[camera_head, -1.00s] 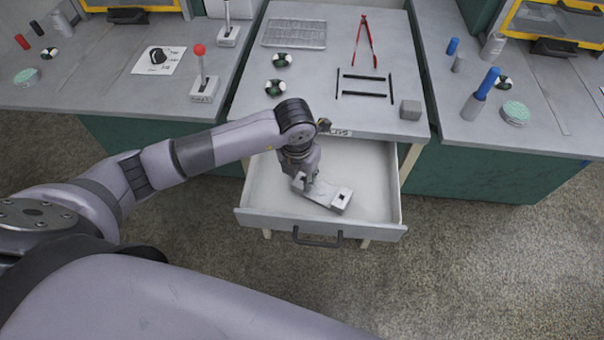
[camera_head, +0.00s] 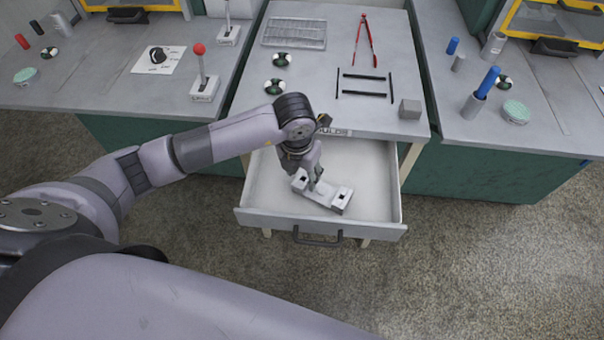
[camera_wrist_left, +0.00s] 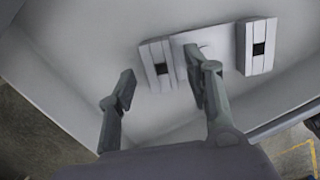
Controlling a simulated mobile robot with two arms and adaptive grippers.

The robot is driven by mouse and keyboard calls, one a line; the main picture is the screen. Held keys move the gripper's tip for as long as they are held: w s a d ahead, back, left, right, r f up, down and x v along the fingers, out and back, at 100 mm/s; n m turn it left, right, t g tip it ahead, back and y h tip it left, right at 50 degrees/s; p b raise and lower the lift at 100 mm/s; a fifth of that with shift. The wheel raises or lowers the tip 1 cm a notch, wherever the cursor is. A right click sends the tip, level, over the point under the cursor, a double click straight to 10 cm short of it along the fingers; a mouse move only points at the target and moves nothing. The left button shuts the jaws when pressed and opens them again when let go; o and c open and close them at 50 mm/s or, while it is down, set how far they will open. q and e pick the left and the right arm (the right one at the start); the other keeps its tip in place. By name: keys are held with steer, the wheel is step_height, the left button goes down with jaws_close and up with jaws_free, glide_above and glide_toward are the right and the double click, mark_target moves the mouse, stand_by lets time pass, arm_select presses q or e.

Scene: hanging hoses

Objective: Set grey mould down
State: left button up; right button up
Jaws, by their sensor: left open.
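The grey mould (camera_head: 341,197), a flat bar with a raised block at each end, lies slantwise in the open drawer (camera_head: 375,207). In the left wrist view, the mould (camera_wrist_left: 258,46) shows both end blocks with dark square recesses. My left gripper (camera_wrist_left: 160,72) is open there. Its fingers appear on either side of one end block, and one finger overlaps the bar's middle. I cannot tell whether a finger touches the mould. My right gripper is out of view.
The drawer's front wall and handle (camera_head: 317,239) stand nearest me. On the worktop above are a grey cube (camera_head: 410,109), red tongs (camera_head: 364,40), a wire rack (camera_head: 294,33) and black bars (camera_head: 364,94). The drawer floor right of the mould is clear.

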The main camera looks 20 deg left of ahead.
arm_select(q)
step_height(320, 180, up, 11)
steer(key=s+b, duration=0.1)
steer(key=shift+s, duration=0.15)
steer(key=shift+a+f, duration=0.1)
steer(key=shift+f, duration=0.05)
stand_by(0.4)
